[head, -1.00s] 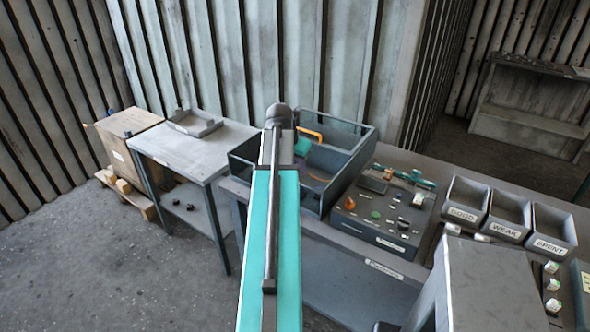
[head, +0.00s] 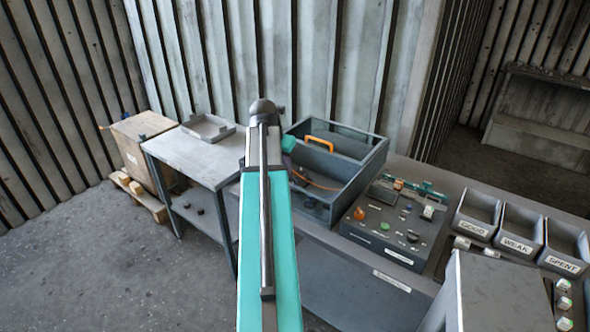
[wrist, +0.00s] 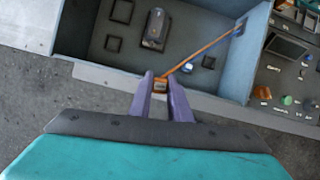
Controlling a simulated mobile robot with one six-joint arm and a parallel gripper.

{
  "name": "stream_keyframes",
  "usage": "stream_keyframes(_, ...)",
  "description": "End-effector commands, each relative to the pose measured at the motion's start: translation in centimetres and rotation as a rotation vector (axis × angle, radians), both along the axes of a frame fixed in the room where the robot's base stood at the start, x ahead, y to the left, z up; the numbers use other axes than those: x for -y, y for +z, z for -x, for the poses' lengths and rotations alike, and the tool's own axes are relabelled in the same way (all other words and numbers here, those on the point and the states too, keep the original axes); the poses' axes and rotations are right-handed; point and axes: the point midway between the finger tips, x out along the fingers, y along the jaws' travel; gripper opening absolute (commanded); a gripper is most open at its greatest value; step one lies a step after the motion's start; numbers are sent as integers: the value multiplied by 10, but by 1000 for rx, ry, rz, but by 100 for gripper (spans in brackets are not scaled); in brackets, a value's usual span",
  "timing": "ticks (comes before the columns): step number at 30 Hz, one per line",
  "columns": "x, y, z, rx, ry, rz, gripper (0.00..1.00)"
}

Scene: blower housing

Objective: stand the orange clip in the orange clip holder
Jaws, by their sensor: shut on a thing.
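My gripper (wrist: 160,84), with purple fingers, is shut on a small orange clip (wrist: 160,86) in the wrist view. An orange cord (wrist: 200,52) runs taut from the clip to the side wall of an open blue-grey box (wrist: 258,50). The fingers hover by the box's lower edge in that view. In the head view the fingers and clip are hidden behind my arm, at the left side of the box (head: 365,168). The cord (head: 316,184) shows inside the box there. I cannot tell which fitting is the orange clip holder.
The box floor has a dark block (wrist: 155,28) and small square frames (wrist: 113,43). An orange handle (head: 318,143) shows at the box. A control panel (head: 392,232) stands to its right, then labelled bins (head: 518,243). A side table (head: 190,155) with a tray stands left.

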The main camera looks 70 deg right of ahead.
Motion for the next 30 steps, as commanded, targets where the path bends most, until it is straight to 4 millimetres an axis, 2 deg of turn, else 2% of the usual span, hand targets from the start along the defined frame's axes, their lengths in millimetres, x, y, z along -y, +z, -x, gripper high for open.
stream_keyframes(1, -8, -3, -17, 0, 27, -1, 4)
stream_keyframes(3, -19, -7, -38, 0, 61, 0, 4)
stream_keyframes(15, -90, -40, -148, 0, 230, -1, 4)
stream_keyframes(20, -124, -56, -186, -1, 290, -2, 4)
stream_keyframes(30, -204, -88, -257, -2, 394, -4, 4)
